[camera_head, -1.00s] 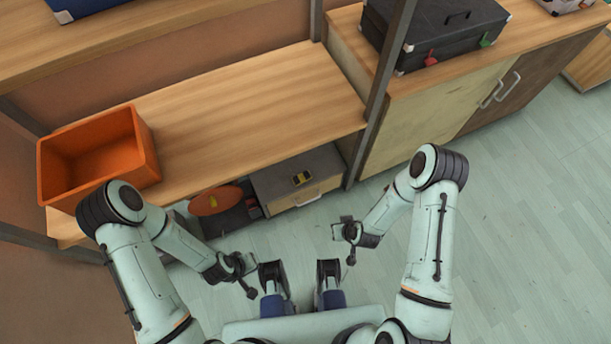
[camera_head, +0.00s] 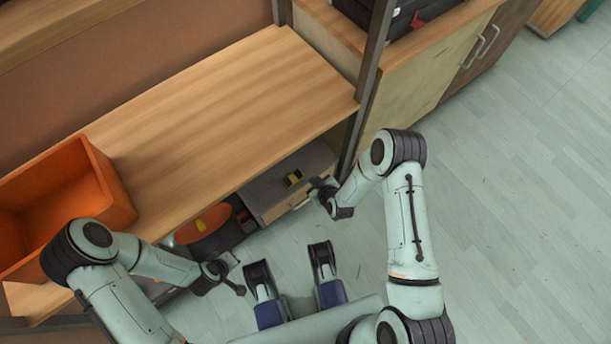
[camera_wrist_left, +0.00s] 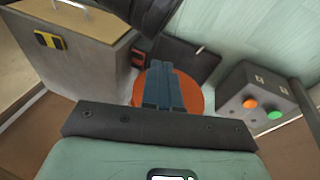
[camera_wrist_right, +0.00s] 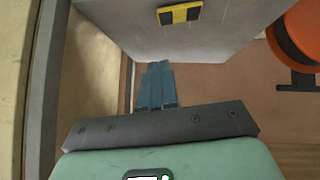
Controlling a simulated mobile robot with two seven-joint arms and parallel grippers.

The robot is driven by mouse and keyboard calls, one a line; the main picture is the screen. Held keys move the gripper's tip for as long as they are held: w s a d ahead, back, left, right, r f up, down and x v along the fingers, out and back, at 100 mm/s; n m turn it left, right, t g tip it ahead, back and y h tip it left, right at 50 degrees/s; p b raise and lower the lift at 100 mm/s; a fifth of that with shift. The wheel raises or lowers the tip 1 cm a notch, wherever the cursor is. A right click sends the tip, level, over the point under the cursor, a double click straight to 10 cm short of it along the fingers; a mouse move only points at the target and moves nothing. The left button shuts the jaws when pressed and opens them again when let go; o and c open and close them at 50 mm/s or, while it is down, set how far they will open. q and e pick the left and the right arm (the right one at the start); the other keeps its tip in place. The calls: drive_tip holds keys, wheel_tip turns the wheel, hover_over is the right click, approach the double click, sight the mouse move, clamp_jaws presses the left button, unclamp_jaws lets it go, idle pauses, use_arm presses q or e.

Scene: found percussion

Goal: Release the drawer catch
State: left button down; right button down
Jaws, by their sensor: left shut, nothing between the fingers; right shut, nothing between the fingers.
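The catch also shows at the top of the right wrist view (camera_wrist_right: 180,14) and at the upper left of the left wrist view (camera_wrist_left: 50,40). My right gripper (camera_head: 314,184) is shut and empty, just right of the unit in the head view. Its fingers (camera_wrist_right: 157,84) appear below the catch in its wrist view, apart from it. My left gripper (camera_head: 236,260) is shut and empty, lower left of the unit; its fingers (camera_wrist_left: 163,86) overlap an orange disc in view.
The orange disc (camera_head: 203,223) stands left of the drawer unit. A grey box with orange and green buttons (camera_wrist_left: 255,90) is in the left wrist view. An orange bin (camera_head: 110,190) sits on the bench (camera_head: 215,110). A dark post (camera_head: 366,90) rises near my right arm. The right floor is clear.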

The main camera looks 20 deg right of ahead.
sight(301, 171)
use_arm(q)
drive_tip(key=shift+f, duration=0.1)
use_arm(e)
drive_tip(key=shift+f, duration=0.1)
